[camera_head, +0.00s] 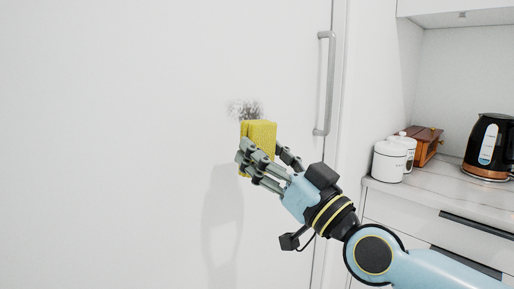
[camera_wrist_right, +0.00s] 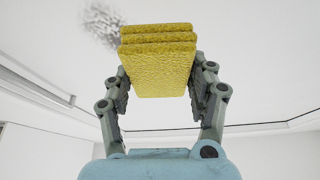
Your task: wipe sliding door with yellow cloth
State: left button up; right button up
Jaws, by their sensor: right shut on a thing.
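My right gripper (camera_head: 262,164) is shut on the yellow cloth (camera_head: 260,135), a folded block held between its fingers. The cloth is close to the white sliding door (camera_head: 120,140); I cannot tell whether it touches it. A grey smudge (camera_head: 246,109) is on the door just above the cloth, and the cloth may cover its lower part. In the right wrist view the cloth (camera_wrist_right: 158,65) is gripped from both sides by the fingers (camera_wrist_right: 160,90), with the smudge (camera_wrist_right: 101,25) above and to its left. My left gripper is not in view.
A long metal handle (camera_head: 331,85) stands upright at the door's right edge. On the counter (camera_head: 410,181) to the right are white canisters (camera_head: 389,161), a brown wooden box (camera_head: 428,146) and a black kettle (camera_head: 490,146). The door left of the smudge is clear.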

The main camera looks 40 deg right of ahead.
jog(key=b, duration=0.1)
send_near(227, 133)
notch_tip(227, 133, up, 2)
jog(key=w, duration=0.2)
jog(key=shift+w+a+r, duration=0.1)
jog(key=shift+w, duration=0.4)
jog(key=shift+w+a+r, duration=0.1)
jog(key=shift+w, duration=0.35)
jog(key=shift+w+b, duration=0.35)
jog(key=shift+w, duration=0.6)
